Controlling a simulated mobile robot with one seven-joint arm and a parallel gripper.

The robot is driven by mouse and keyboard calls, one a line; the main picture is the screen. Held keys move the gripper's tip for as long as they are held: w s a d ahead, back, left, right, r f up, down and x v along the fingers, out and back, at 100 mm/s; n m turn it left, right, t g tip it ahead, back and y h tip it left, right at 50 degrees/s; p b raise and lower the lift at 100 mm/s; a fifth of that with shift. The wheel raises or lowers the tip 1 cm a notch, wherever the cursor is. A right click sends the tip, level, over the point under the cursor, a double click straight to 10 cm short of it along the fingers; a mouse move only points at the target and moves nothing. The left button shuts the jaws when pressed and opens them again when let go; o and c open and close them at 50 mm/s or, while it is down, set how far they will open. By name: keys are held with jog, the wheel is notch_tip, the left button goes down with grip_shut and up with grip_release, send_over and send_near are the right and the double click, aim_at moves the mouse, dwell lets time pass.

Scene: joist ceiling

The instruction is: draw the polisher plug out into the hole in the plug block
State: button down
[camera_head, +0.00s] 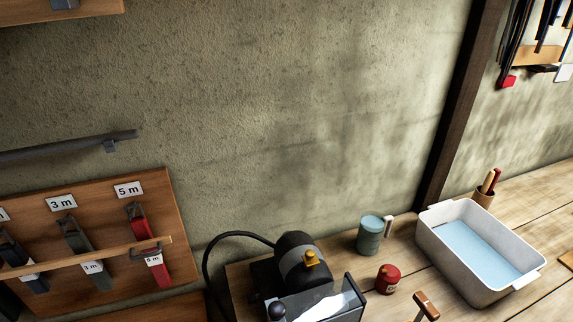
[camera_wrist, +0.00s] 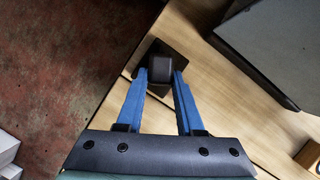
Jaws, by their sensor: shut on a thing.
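In the wrist view my gripper (camera_wrist: 161,76) has its two blue fingers closed on a small dark plug (camera_wrist: 160,66). A dark square block (camera_wrist: 180,62), which looks like the plug block, lies on the wooden bench just beyond and partly behind the plug. I cannot tell whether the plug is in its hole, as the hole is hidden. In the head view the black polisher (camera_head: 294,249) with a grey band and a yellow knob stands on the bench. Its black cable (camera_head: 207,262) loops down on the left, out of the picture. My gripper is not in the head view.
A large dark grey box edge (camera_wrist: 285,45) lies at the right in the wrist view. The bench edge runs diagonally, with reddish floor beyond. Near the polisher are a blue mug (camera_head: 370,237), a red tin (camera_head: 388,279) and a white basin (camera_head: 440,245).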

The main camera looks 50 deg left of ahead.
jog(key=shift+f+b, duration=0.35)
jog(key=shift+f, duration=0.1)
jog(key=c, duration=1)
grip_release()
jog(key=shift+f, duration=0.1)
jog(key=o, duration=0.5)
jog(key=shift+o, duration=0.2)
jog(key=s+a+p+v, duration=0.1)
jog(key=p+v, duration=0.3)
jog(key=v, duration=1.2)
jog(key=shift+w+r, duration=0.4)
jog(key=shift+r, duration=0.3)
